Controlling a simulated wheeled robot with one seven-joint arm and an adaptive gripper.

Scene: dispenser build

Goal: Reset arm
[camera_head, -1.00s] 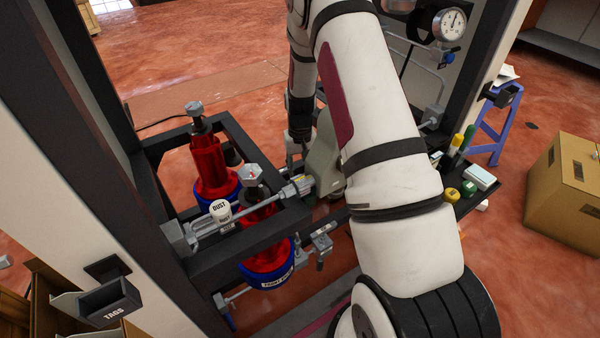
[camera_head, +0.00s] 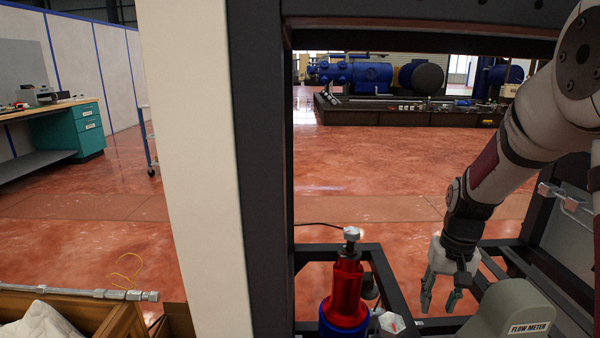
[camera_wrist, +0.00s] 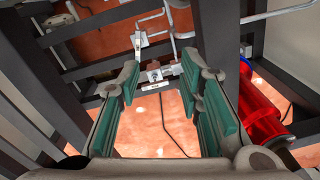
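My gripper (camera_head: 440,294) hangs pointing down inside the dark frame, right of the red cylinder (camera_head: 346,294) and above and behind the grey flow meter housing (camera_head: 508,314). In the wrist view my gripper (camera_wrist: 166,88) has its green-padded fingers spread wide with nothing between them. Beyond them are a metal fitting (camera_wrist: 154,75), dark frame bars and the floor. The red cylinder also shows at the right of the wrist view (camera_wrist: 262,112). In the head view its blue base is partly cut off by the lower edge.
A pale post with a dark upright (camera_head: 258,170) stands left of my arm. A dark lower frame bar (camera_head: 385,280) runs beside the cylinder. A wooden box (camera_head: 65,308) with a metal rod across it is at lower left. A teal workbench (camera_head: 88,128) stands far left. Open floor lies behind the frame.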

